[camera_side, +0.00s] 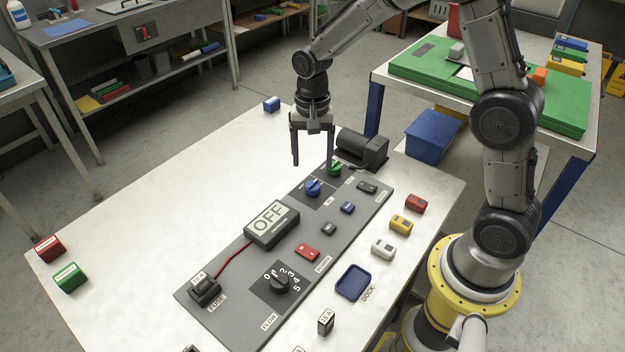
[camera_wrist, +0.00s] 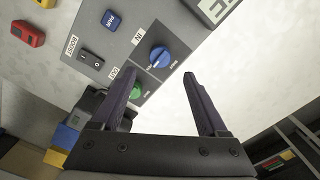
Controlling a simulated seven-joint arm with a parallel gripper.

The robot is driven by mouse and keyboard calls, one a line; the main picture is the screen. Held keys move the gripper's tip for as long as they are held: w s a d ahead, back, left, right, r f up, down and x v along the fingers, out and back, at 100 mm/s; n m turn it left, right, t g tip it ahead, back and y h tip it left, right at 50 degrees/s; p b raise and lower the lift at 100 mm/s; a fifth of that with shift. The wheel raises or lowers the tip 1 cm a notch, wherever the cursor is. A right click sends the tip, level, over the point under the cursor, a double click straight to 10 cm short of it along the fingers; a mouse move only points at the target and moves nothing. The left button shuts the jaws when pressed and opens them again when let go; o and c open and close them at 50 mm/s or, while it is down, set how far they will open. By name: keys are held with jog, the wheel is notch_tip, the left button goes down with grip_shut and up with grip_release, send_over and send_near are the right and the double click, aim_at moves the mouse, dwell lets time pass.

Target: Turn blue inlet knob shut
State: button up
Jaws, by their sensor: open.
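The blue inlet knob (camera_side: 312,187) sits on a dark square at the far end of the grey control panel (camera_side: 229,283). In the wrist view the blue knob (camera_wrist: 159,58) lies ahead of the fingers, beside a label reading IN. A green knob (camera_side: 335,168) is next to it, by a label reading OUT in the wrist view. My gripper (camera_side: 312,163) is open and empty, above the panel's far end. In the wrist view my gripper (camera_wrist: 152,92) has its fingers apart, with the blue knob beyond the gap between their tips. Contact with the knob does not show.
A black motor-like unit (camera_side: 361,148) stands by the panel's far end. An OFF display (camera_side: 271,222), a red switch (camera_side: 307,252) and a black flow dial (camera_side: 281,283) are on the panel. Loose coloured blocks lie to its right. The white table (camera_side: 150,215) is largely clear on the left.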

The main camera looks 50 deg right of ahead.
aim_at(312, 182)
notch_tip(312, 182, down, 8)
jog(key=shift+r, duration=0.25)
grip_shut()
dwell(0.4)
